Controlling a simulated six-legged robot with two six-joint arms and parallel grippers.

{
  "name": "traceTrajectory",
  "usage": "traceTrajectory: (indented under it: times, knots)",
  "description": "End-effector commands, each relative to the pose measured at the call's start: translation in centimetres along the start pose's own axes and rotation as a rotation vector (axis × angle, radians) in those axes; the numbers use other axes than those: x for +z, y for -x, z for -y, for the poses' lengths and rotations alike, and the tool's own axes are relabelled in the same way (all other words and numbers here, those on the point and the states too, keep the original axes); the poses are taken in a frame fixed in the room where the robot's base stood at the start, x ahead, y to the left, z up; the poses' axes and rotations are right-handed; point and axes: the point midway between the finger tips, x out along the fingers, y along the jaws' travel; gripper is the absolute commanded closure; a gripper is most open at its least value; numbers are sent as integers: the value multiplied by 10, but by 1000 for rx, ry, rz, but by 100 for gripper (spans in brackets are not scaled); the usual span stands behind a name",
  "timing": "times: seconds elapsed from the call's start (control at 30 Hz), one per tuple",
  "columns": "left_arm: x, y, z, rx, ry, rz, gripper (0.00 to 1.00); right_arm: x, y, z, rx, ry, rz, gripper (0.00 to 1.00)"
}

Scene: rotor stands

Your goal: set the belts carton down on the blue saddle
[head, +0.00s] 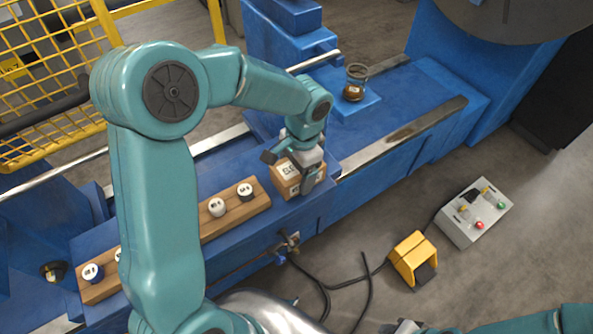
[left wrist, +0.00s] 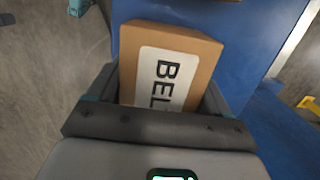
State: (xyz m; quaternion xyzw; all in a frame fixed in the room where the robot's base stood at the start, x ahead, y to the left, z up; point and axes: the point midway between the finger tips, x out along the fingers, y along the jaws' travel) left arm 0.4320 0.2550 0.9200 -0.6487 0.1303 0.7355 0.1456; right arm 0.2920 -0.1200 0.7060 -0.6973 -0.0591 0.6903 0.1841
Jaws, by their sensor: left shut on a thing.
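The belts carton (head: 285,179) is a small brown box with white labels. In the left wrist view the carton (left wrist: 170,65) shows a label reading "BEL", the rest cut off by the gripper. My left gripper (head: 299,174) is shut on it, with a finger on either side. The carton is over the right end of the blue saddle (head: 225,172), beside the wooden board. I cannot tell whether its underside touches the blue surface. Part of my right arm shows at the bottom right of the head view; its gripper is not clearly visible.
A wooden board (head: 228,222) holds several round-topped pieces. A brown jar (head: 354,84) stands on the blue bed further back. A grey control box (head: 474,212) and a yellow pedal (head: 413,260) are on the floor at right. Yellow mesh fencing (head: 45,60) is at upper left.

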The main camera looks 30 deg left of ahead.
Motion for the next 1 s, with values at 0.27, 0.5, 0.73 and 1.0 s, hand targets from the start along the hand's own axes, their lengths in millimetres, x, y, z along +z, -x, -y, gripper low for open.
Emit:
traceTrajectory:
  times: [0.27,0.5,0.73,1.0]
  knots:
    - [-1,-3,0,-1,0,-2,64,0,0,0,0,0,0,62]
    - [-1,-6,0,-1,0,-1,0,0,-2,-1,0,0,0,62]
    - [-1,-1,0,-1,0,-2,0,0,2,1,0,0,0,62]
    - [-2,49,0,-4,-1,-7,0,0,2,1,0,0,0,62]
